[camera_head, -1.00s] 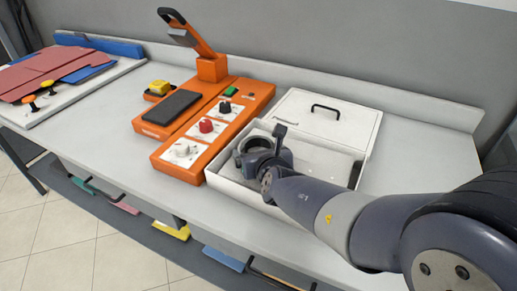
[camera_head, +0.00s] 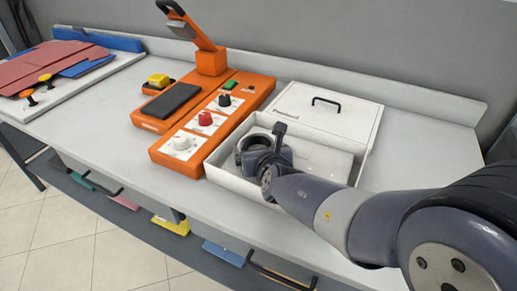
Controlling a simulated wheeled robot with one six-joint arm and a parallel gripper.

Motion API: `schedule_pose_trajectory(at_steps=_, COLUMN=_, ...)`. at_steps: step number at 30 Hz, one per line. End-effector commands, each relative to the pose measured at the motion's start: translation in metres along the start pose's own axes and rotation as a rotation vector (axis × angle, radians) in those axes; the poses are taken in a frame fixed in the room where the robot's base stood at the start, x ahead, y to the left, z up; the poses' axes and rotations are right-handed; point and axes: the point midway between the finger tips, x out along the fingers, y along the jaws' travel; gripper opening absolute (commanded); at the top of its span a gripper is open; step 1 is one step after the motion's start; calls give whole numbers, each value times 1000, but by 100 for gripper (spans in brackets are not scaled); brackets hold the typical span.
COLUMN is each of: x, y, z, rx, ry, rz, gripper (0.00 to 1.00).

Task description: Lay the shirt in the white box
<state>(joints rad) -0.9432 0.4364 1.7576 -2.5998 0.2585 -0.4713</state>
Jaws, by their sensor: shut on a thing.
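The white box (camera_head: 229,184) stands open on the counter, with its white lid (camera_head: 356,116) raised behind it and a black handle on the lid. My gripper (camera_head: 262,158) is down inside the left half of the box. Its fingertips are hidden behind its own dark wrist and the box wall. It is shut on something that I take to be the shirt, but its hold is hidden. A pale, flat surface (camera_head: 328,160) shows inside the box to the right of the gripper. I cannot tell whether it is the shirt or the box floor.
An orange machine (camera_head: 262,89) with knobs and a raised lever stands directly left of the box. A white board (camera_head: 101,77) with red and blue panels lies at the far left. Bare counter (camera_head: 405,150) shows right of the box.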

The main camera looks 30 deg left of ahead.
Motion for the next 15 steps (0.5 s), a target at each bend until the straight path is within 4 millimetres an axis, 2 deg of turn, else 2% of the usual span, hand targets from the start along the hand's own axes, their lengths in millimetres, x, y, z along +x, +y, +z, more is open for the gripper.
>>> schedule_pose_trajectory(at_steps=11, x=3, y=0, z=-6, rx=0, ry=-2, rz=0, gripper=64)
schedule_pose_trajectory(at_steps=12, x=2, y=0, z=-5, rx=0, ry=-2, rz=0, gripper=94)
schedule_pose_trajectory(at_steps=15, x=2, y=0, z=-5, rx=0, ry=-2, rz=0, gripper=100)
